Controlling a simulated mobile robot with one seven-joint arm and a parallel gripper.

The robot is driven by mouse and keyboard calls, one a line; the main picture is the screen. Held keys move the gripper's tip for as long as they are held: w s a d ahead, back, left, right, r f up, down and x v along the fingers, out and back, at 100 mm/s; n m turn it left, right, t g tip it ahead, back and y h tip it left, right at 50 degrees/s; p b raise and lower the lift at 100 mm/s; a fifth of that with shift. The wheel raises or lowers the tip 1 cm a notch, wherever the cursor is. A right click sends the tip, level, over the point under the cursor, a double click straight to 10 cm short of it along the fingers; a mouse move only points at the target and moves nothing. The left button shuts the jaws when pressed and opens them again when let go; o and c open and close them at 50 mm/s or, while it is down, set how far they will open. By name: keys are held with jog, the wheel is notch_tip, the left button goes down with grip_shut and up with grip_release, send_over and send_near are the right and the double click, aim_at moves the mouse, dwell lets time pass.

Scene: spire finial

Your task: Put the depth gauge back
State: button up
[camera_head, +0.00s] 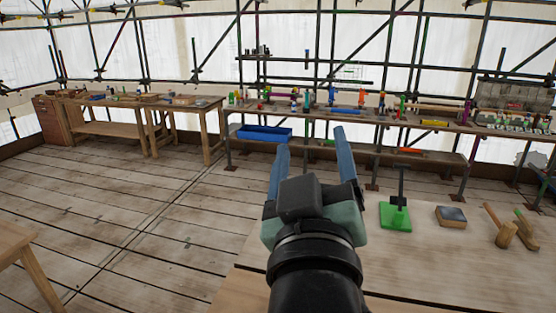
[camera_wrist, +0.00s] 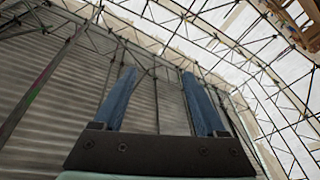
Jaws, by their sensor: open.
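My gripper (camera_head: 312,142) is raised in the middle of the head view, its two blue fingers apart with nothing between them. It also shows open and empty in the wrist view (camera_wrist: 158,76), pointing toward the scaffold and sheeting. A green square base with a dark upright post (camera_head: 396,214) stands on the near bench, to the right of my gripper. I cannot tell whether this is the depth gauge or a stand. No other thing is clearly recognizable as the depth gauge; the items on the far bench are too small to tell.
The near bench (camera_head: 390,270) also holds a dark-topped wooden block (camera_head: 451,216) and wooden mallets (camera_head: 504,232) at right. A long far bench (camera_head: 330,110) carries many small coloured items, with a blue bin (camera_head: 263,134) below. More tables stand at left. The plank floor (camera_head: 130,210) between is clear.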

jog(key=s+a+r+m+t, duration=0.1)
jog(key=s+a+r+t, duration=0.1)
jog(key=s+r, duration=0.3)
jog(key=s+a+r+m+t+y, duration=0.1)
jog(key=s+r+t, duration=0.4)
jog(key=r, duration=0.6)
jog(key=shift+s+a+r+m, duration=0.35)
jog(key=shift+a+m, duration=0.1)
jog(key=shift+m, duration=0.35)
notch_tip(320, 180, down, 6)
jog(key=b, duration=0.6)
jog(key=shift+w+y, duration=0.15)
jog(key=shift+y, duration=0.25)
